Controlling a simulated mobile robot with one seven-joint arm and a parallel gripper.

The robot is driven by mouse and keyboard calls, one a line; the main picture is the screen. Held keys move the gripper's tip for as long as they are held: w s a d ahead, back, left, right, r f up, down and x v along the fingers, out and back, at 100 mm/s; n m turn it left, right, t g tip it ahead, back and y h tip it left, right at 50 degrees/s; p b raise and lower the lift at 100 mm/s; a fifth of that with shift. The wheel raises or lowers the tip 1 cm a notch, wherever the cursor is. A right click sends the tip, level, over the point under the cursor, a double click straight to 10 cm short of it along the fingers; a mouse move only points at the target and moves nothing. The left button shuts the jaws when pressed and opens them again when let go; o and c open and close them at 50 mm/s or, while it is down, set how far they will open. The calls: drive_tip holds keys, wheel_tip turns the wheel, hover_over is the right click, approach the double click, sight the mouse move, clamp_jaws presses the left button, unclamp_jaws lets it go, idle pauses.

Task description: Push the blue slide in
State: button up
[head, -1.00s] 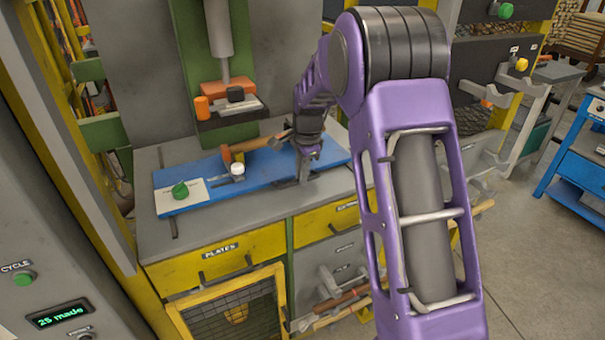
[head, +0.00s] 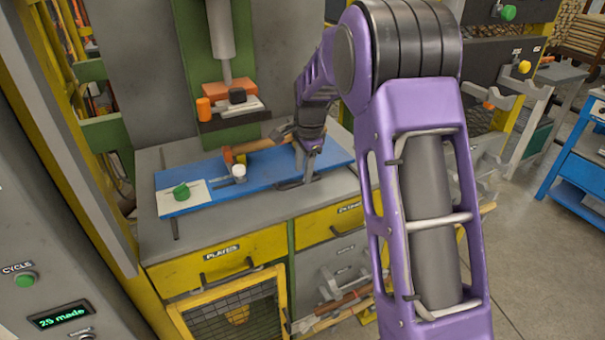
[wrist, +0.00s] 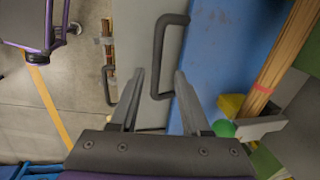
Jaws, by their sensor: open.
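The blue slide (head: 215,168) is a flat blue board lying on the grey bench top; it also shows in the wrist view (wrist: 222,45). A dark bar handle (wrist: 160,50) stands at its front edge. My gripper (head: 306,177) is low over the right part of the slide's front edge. In the wrist view its two fingers (wrist: 160,75) are apart, with the near end of the handle appearing between them. I cannot tell whether they touch it. The head view of the fingertips is small and partly hidden by my wrist.
A wooden-handled hammer (head: 250,147), a white knob (head: 238,171) and a pale plate with a green knob (head: 181,191) are on the slide. A press ram (head: 220,40) hangs behind. Yellow drawers (head: 220,260) with handles are below the bench top.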

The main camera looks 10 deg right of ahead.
wheel_tip(320, 180, up, 15)
drive_tip(key=s+p, duration=0.1)
drive_tip(key=s, duration=0.1)
drive_tip(key=shift+s+d, duration=0.3)
drive_tip(key=shift+d, duration=0.15)
